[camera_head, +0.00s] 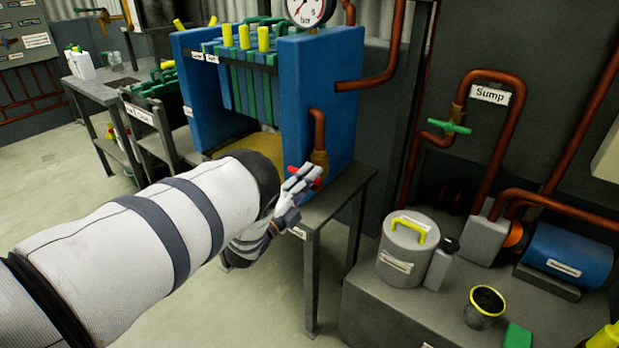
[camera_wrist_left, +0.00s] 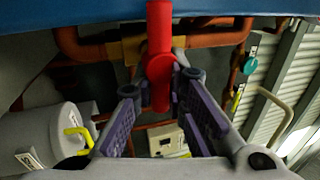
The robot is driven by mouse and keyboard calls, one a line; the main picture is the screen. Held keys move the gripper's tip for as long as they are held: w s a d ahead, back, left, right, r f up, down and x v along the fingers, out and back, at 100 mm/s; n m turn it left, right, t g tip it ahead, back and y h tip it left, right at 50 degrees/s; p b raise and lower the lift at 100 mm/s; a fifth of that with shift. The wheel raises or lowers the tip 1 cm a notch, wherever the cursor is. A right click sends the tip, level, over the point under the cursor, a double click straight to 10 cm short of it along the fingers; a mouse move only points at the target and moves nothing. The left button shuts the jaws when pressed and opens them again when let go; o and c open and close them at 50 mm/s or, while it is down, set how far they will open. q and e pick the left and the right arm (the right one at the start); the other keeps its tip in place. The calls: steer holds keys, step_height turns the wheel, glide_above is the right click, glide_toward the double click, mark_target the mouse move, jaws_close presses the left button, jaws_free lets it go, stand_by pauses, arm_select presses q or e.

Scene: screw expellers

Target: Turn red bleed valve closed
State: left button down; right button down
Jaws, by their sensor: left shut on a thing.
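The red bleed valve handle (camera_head: 319,171) is on a brass valve fitting (camera_head: 320,157) below a copper pipe on the right end of the blue press frame. In the wrist view the red handle (camera_wrist_left: 160,40) hangs down from the top edge, with its lower end between my fingertips. My left gripper (camera_head: 298,183) is shut on this handle; its two fingers (camera_wrist_left: 159,84) stand on either side of it. In the head view the fingers partly hide the handle. My right gripper is in neither view.
The blue press (camera_head: 322,75) carries a pressure gauge (camera_head: 307,8) and yellow-topped levers. A dark table (camera_head: 340,190) stands under it. At right, a grey bench (camera_head: 410,296) holds a lidded can (camera_head: 402,262), a cup (camera_head: 484,306) and a blue motor (camera_head: 567,254). A green valve (camera_head: 449,126) sits on the sump pipe.

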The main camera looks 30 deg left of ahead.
arm_select(q)
steer(key=shift+s+a+f, duration=0.1)
steer(key=shift+a+f, duration=0.1)
steer(key=c, duration=1.6)
jaws_free()
steer(key=shift+o, duration=0.2)
steer(key=shift+r, duration=0.1)
steer(key=d+v, duration=0.1)
steer(key=v, duration=1.1)
steer(key=shift+a, duration=0.45)
